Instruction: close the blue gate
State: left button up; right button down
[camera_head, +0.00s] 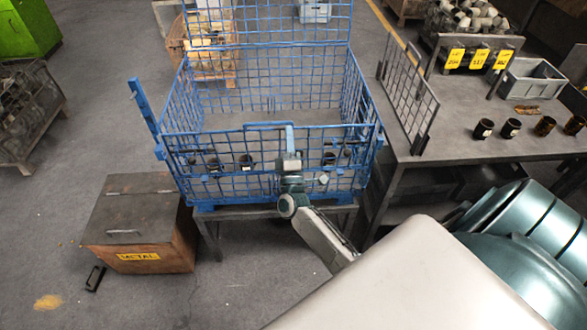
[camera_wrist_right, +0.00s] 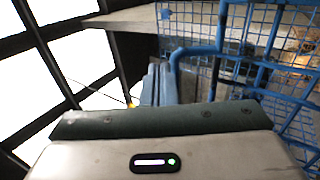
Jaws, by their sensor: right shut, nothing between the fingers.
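The blue gate (camera_head: 225,178) appears to be the front mesh panel of a blue wire cage (camera_head: 172,108). It looks roughly upright, but I cannot tell whether it is fully closed or latched. A blue handle bar (camera_head: 262,125) runs along its top middle. My right gripper (camera_head: 289,138) is shut and empty, at the top middle of the gate beside the handle bar. In the right wrist view, the gripper fingers (camera_wrist_right: 160,84) are close to a bent blue bar (camera_wrist_right: 221,28); contact is unclear. My left gripper is not in view.
A table (camera_head: 460,145) on the right bears a mesh rack (camera_head: 408,95), dark cups (camera_head: 511,128) and a grey bin (camera_head: 532,78). Dark cylinders (camera_head: 246,161) show in the cage.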

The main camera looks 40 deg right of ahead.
jog(key=shift+p+x, duration=0.35)
jog(key=shift+x, duration=0.6)
jog(key=shift+r, duration=0.15)
